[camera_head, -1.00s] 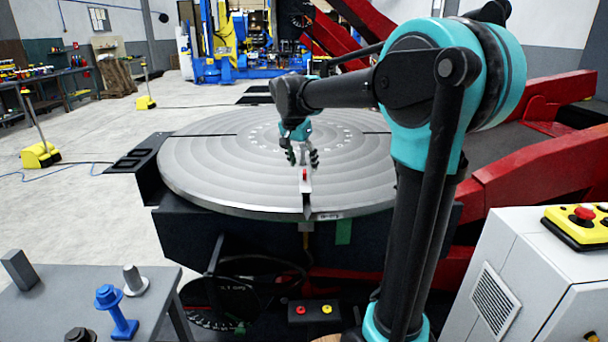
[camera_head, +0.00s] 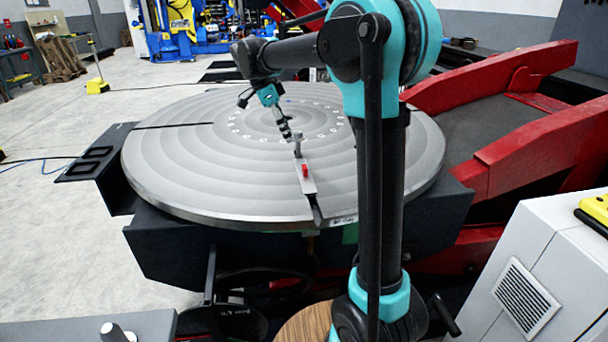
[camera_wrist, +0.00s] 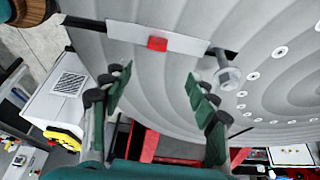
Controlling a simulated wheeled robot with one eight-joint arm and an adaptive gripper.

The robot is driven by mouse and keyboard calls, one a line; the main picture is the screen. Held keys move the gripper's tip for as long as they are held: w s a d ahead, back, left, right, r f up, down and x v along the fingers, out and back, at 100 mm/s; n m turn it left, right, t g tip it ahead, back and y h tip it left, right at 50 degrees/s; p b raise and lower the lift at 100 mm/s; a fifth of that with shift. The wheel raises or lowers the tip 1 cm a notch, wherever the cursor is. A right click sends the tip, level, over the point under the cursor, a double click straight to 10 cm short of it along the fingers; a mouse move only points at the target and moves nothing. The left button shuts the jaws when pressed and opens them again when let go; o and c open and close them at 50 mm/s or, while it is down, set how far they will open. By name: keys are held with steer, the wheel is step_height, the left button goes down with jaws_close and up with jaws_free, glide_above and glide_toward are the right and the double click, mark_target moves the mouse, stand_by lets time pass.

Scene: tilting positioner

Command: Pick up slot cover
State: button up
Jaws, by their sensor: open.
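The slot cover (camera_head: 308,186) looks like a pale flat strip with a red block on it. It lies along the dark slot near the front edge of the round grey table (camera_head: 190,190). The wrist view shows the strip (camera_wrist: 190,44) at the top, with its red block (camera_wrist: 157,44). My gripper (camera_head: 287,135) is tilted above the table, just behind the strip. In the wrist view my gripper (camera_wrist: 160,90) has its green-padded fingers spread, with nothing between them. The strip lies beyond the fingertips, apart from them.
An upright grey bolt (camera_wrist: 226,76) stands at the strip's inner end, near the right finger in the wrist view. Red beams (camera_head: 500,155) rise to the right of the table. A white cabinet (camera_head: 545,260) stands at the front right. Most of the tabletop is bare.

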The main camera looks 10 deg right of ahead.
glide_above(304, 167)
steer(key=a, duration=0.2)
steer(key=f, duration=0.7)
steer(key=shift+w+a+f, duration=0.2)
steer(key=shift+w+f, duration=0.1)
steer(key=shift+w, duration=0.1)
steer(key=shift+s+x, duration=0.15)
steer(key=shift+x, duration=1.2)
steer(key=shift+s+x, duration=0.1)
steer(key=shift+x, duration=1.3)
jaws_close()
